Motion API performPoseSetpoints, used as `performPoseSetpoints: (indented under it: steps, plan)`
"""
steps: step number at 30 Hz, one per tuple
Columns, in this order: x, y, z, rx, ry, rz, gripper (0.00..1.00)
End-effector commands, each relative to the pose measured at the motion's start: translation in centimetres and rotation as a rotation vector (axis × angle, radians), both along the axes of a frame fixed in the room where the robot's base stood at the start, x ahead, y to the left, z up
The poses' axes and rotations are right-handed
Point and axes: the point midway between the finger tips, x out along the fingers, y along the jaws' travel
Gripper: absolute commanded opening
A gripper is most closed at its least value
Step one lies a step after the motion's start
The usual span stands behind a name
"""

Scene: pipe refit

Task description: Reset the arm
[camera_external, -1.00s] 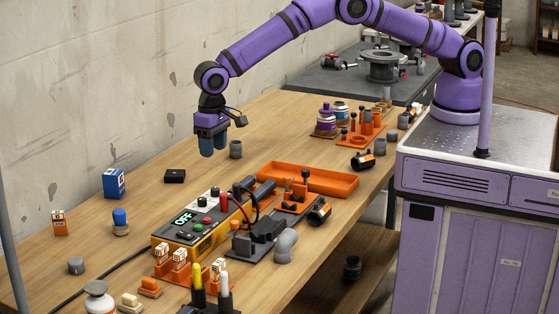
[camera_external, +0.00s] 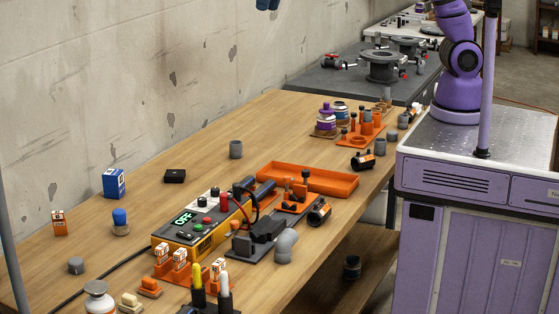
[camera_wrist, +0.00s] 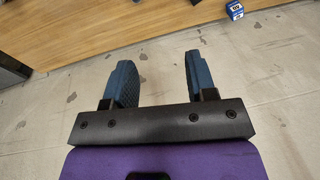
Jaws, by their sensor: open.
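My gripper (camera_external: 267,4) shows only as blue fingertips at the top edge of the external view, high above the table and in front of the wall. In the wrist view my gripper (camera_wrist: 155,82) has its two blue padded fingers apart with nothing between them. Most of my arm is above the external picture; only its lower purple links show at the right. The wooden table (camera_external: 180,140) lies well below the gripper and apart from it.
A yellow control box (camera_external: 200,222) reading OFF, an orange tray (camera_external: 330,182), a grey pipe elbow (camera_external: 286,246), a grey coupling (camera_external: 236,149) and a blue box (camera_external: 114,183) sit on the table. The wall (camera_external: 130,70) stands behind. Air above the table is clear.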

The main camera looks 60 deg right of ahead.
Motion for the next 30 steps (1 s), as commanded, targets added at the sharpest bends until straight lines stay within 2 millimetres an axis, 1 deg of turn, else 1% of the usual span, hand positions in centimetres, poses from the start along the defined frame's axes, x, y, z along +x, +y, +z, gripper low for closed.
performPoseSetpoints:
  steps: [1,6,10,12,14,15,17,22,27,30]
  plan:
    - [-1.0,-2.1,1.3,0.004,-0.015,-0.005,0.52]
    - [-4.7,-7.9,4.1,0.005,-0.058,-0.001,0.52]
    - [-8.1,-12.1,5.6,0.001,-0.091,0.001,0.52]
    - [-10.0,-14.1,6.2,-0.004,-0.108,0.003,0.52]
    - [-11.7,-15.7,6.5,-0.008,-0.123,0.004,0.52]
    - [-12.9,-16.8,6.7,-0.011,-0.134,0.004,0.52]
    - [-14.7,-18.3,6.8,-0.017,-0.149,0.006,0.52]
    - [-20.0,-21.9,6.6,-0.037,-0.195,0.008,0.52]
    - [-25.3,-24.8,5.4,-0.067,-0.237,0.011,0.52]
    - [-28.2,-26.0,4.3,-0.087,-0.259,0.012,0.52]
